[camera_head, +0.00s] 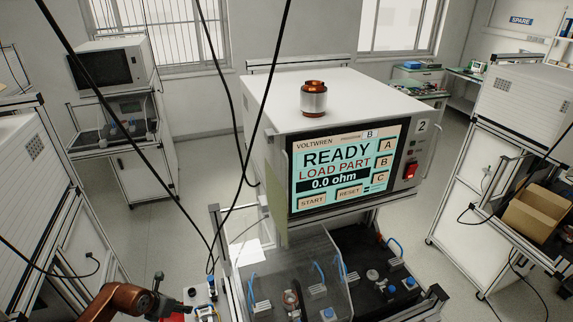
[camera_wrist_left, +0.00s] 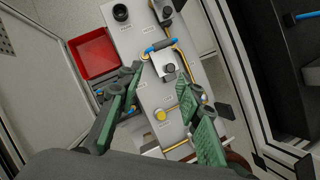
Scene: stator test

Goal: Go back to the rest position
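My left gripper (camera_head: 160,298) is at the lower left of the head view, at the end of my orange-brown arm. In the left wrist view its green-padded fingers (camera_wrist_left: 160,80) are spread apart with nothing held between them. Beyond them is a light panel (camera_wrist_left: 128,38) with a blue-handled part (camera_wrist_left: 160,46), a yellow button (camera_wrist_left: 160,115) and yellow tubing. How far the fingers are from the panel I cannot tell. My right gripper is not in view.
A tester (camera_head: 265,98) stands centrally, its screen (camera_head: 345,165) reading "READY LOAD PART 0.0 ohm". A copper-and-silver stator (camera_head: 314,99) stands upright on top. Black cables (camera_head: 230,90) hang in front. A red bin (camera_wrist_left: 93,55) is beside the panel. A cardboard box (camera_head: 538,212) is at right.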

